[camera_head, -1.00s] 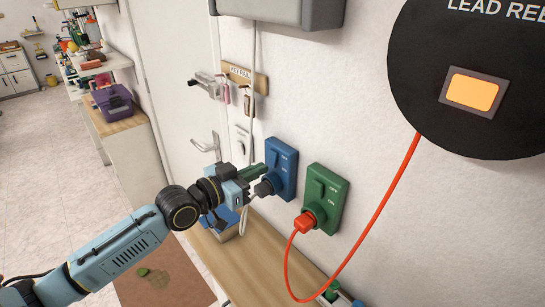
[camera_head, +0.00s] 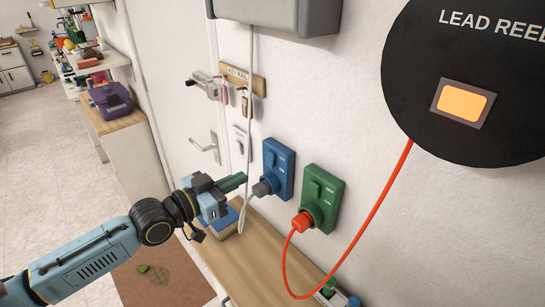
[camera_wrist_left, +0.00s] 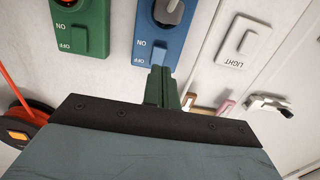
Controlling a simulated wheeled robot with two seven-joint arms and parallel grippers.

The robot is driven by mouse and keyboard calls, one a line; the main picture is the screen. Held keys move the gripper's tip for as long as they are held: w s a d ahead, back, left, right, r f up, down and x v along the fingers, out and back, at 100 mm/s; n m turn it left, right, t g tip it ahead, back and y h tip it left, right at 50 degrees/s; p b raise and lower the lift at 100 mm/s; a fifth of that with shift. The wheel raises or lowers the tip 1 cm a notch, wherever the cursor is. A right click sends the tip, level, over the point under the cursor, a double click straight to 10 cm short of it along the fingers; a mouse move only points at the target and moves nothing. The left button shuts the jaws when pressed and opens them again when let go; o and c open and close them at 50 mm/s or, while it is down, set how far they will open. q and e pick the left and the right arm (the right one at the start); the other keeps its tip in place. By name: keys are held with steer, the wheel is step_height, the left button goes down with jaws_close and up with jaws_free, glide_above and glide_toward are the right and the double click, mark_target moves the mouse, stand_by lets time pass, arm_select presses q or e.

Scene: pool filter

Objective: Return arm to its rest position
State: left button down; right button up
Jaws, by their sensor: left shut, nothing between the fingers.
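My left gripper (camera_head: 234,183) reaches in from the left in the head view, its green fingers together and empty. It is in the air left of the blue switched socket (camera_head: 278,168), apart from it. In the left wrist view, its fingers (camera_wrist_left: 161,88) point towards the wall with the blue socket (camera_wrist_left: 165,35) beyond them. A dark grey plug (camera_head: 264,187) with a pale cord sits in the blue socket. The green switched socket (camera_head: 321,197) to the right holds a red plug (camera_head: 301,221). My right gripper is not in view.
A wooden bench (camera_head: 262,262) runs along the wall below the sockets, with a blue-topped box (camera_head: 226,220) on it. A door handle (camera_head: 207,147), a key rail (camera_head: 243,80) and a black lead reel (camera_head: 420,80) are on the wall side. Open floor lies at the left.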

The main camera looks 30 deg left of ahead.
arm_select(q)
steer(key=s+d+f+g+y, duration=0.2)
steer(key=s+d+f+g, duration=0.2)
steer(key=s+f, duration=0.3)
steer(key=s+d+f+g+y, duration=0.2)
steer(key=s+d+f+g, duration=0.25)
steer(key=s+f, duration=0.35)
steer(key=s+f+n+g+y, duration=0.2)
steer(key=s+n+g, duration=0.15)
steer(key=s, duration=0.55)
step_height(320, 180, down, 28)
steer(key=f+m+g+b, duration=0.1)
steer(key=g+b, duration=0.1)
steer(key=b, duration=0.4)
steer(key=s+a+f+b, duration=0.1)
steer(key=s+f+b, duration=0.2)
steer(key=s+f, duration=0.6)
steer(key=s+a+f+g+b, duration=0.1)
steer(key=s+f+b, duration=0.3)
steer(key=s+f, duration=0.4)
step_height(320, 180, down, 6)
steer(key=shift+s+a+r+y, duration=0.15)
steer(key=shift+s+a+y, duration=0.2)
steer(key=shift+a, duration=0.15)
